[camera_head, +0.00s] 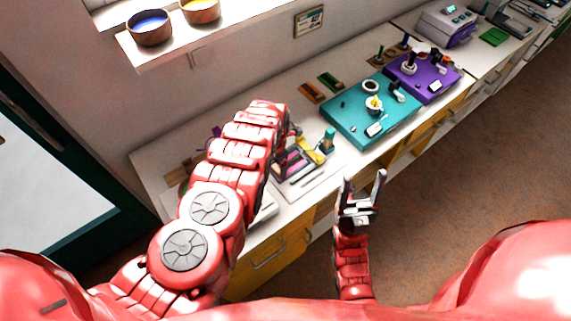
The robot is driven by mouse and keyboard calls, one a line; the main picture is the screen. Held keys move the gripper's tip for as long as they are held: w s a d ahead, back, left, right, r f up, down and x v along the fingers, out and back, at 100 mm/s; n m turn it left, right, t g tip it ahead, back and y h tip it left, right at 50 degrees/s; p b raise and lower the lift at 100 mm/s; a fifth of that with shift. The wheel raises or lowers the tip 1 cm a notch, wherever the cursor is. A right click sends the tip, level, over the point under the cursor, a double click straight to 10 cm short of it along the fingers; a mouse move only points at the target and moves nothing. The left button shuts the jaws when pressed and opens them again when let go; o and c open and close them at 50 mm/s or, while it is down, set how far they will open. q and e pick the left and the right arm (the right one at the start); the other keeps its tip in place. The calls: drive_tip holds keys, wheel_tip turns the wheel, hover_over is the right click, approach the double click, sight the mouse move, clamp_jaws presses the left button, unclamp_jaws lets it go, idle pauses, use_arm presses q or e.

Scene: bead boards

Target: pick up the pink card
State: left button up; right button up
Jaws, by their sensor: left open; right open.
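A pink patch (293,161), which looks like the pink card, shows on the white counter just right of my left forearm, among small coloured pieces. Its left part is hidden by the arm. My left gripper (291,133) is mostly hidden behind its own forearm, with only a sliver showing beside the pink patch. I cannot see whether its fingers touch anything. My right gripper (363,186) is open and empty, fingers pointing up in the picture, in front of the counter's edge and over the floor.
A teal board (345,124) and a purple board (434,90) with pegs and beads stand on the counter (330,178) to the right. A yellow piece (312,146) lies near the pink patch. Two bowls (150,26) sit on a shelf above. Drawers line the counter's front.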

use_arm(q)
drive_tip(key=shift+f, duration=0.2)
drive_tip(key=shift+s, duration=0.1)
clamp_jaws()
idle(0.5)
